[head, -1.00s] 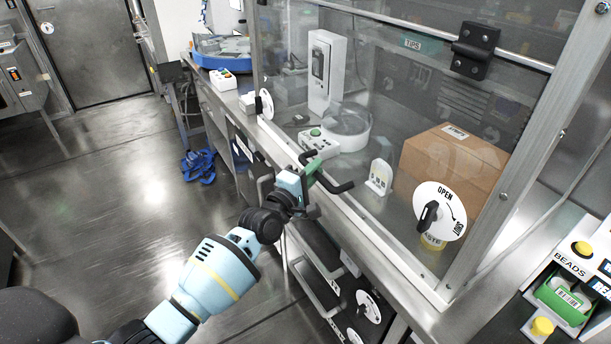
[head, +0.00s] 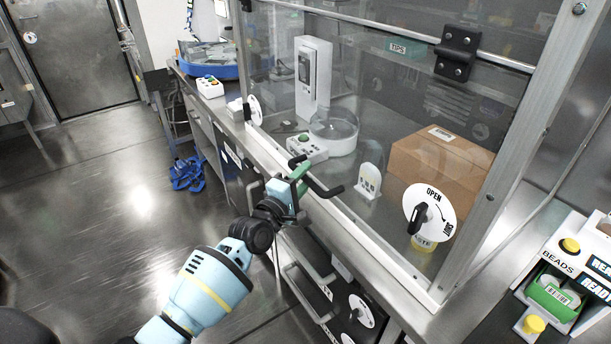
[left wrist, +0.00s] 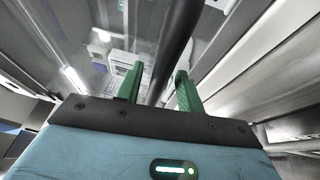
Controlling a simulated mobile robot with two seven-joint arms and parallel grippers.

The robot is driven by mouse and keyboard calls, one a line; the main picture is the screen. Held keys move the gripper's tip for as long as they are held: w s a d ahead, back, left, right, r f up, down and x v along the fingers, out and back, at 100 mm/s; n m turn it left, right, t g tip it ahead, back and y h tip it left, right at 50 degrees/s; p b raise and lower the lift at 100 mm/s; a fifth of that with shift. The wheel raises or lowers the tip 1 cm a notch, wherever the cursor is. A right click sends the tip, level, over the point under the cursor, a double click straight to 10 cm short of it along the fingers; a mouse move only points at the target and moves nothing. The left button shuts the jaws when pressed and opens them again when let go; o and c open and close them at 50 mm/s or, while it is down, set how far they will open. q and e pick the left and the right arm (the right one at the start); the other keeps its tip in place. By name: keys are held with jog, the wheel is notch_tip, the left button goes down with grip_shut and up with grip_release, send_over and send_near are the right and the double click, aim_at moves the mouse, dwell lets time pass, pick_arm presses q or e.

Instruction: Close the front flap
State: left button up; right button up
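The front flap (head: 372,120) is a clear panel in a metal frame on the front of the enclosure. A black bar handle (head: 325,190) is near its lower edge. White round dials sit at its lower right (head: 430,215) and left (head: 254,110); the right one reads OPEN. Whether the flap sits fully against the sill is hard to tell. My left gripper (head: 300,180) is at the handle. In the left wrist view its green fingers (left wrist: 160,80) stand apart, with the black bar (left wrist: 176,45) running between them and a gap beside the left finger. My right gripper is out of view.
Behind the panel stand a cardboard box (head: 440,165), a white button box (head: 306,150) and a round clear-lidded device (head: 333,132). A bead dispenser (head: 570,270) is at the lower right.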

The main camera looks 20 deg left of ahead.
pick_arm(q)
jog(key=v, duration=0.7)
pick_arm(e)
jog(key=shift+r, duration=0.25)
